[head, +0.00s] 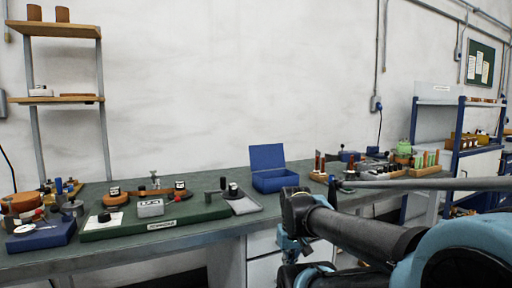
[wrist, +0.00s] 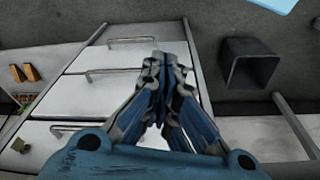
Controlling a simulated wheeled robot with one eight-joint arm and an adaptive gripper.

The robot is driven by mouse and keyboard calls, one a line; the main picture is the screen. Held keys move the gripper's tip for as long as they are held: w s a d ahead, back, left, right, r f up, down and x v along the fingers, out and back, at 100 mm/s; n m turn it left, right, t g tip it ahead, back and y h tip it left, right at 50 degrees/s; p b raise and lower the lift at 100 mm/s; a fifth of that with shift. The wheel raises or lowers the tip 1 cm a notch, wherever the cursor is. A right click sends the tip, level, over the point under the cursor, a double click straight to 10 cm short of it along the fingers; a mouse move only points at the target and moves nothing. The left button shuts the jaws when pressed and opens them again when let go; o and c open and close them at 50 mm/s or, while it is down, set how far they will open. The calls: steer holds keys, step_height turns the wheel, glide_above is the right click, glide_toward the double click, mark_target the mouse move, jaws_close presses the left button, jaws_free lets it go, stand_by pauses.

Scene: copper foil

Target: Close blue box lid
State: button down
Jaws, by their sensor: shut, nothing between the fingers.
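The blue box (head: 274,181) stands on the green workbench, near its middle. Its lid (head: 266,157) is open and stands roughly upright along the back edge. My gripper (wrist: 158,62) is shut and empty in the wrist view, above a white drawer cabinet and the floor. In the head view my gripper (head: 291,249) is partly hidden by my arm; it is in front of the workbench, lower than the blue box and apart from it. The blue box is not clearly seen in the wrist view.
The workbench (head: 215,236) holds a green board (head: 155,222) with small parts, a grey tray (head: 244,205) left of the box, and wooden tool holders (head: 322,170) to its right. The wrist view shows drawers with handles (wrist: 115,74) and a dark bin (wrist: 248,65).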

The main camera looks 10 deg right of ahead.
steer(key=shift+w+a, duration=0.2)
steer(key=shift+w, duration=0.05)
